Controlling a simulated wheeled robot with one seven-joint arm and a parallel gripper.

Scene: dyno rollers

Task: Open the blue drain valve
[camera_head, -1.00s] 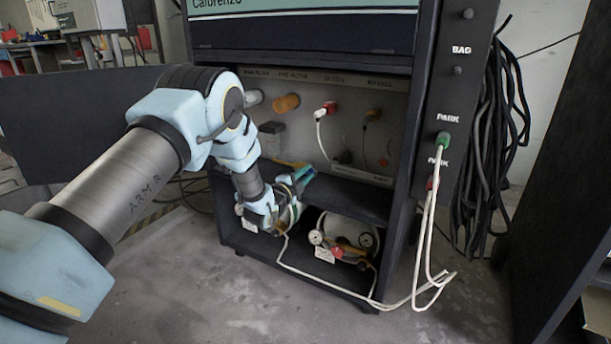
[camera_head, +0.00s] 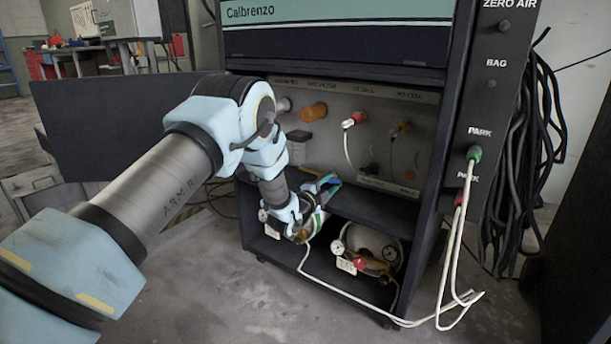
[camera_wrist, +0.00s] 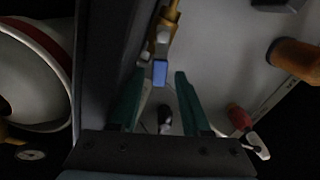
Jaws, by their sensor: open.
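A small blue block (camera_wrist: 160,72), which looks like the blue drain valve's handle, sits below a brass fitting (camera_wrist: 168,20) in the wrist view. My gripper (camera_wrist: 163,80) is open, with one green finger on each side of the picture's centre. The blue piece lies near the left fingertip, between the finger lines; I cannot tell whether it touches. In the head view my gripper (camera_head: 328,184) reaches into the cabinet at its middle shelf. The blue valve cannot be made out there, as my arm covers that part.
The dark cabinet has a shelf (camera_head: 375,207) with cylinders and gauges (camera_head: 338,247) below. White hoses (camera_head: 455,255) hang at the right. Bare floor (camera_head: 215,300) lies in front.

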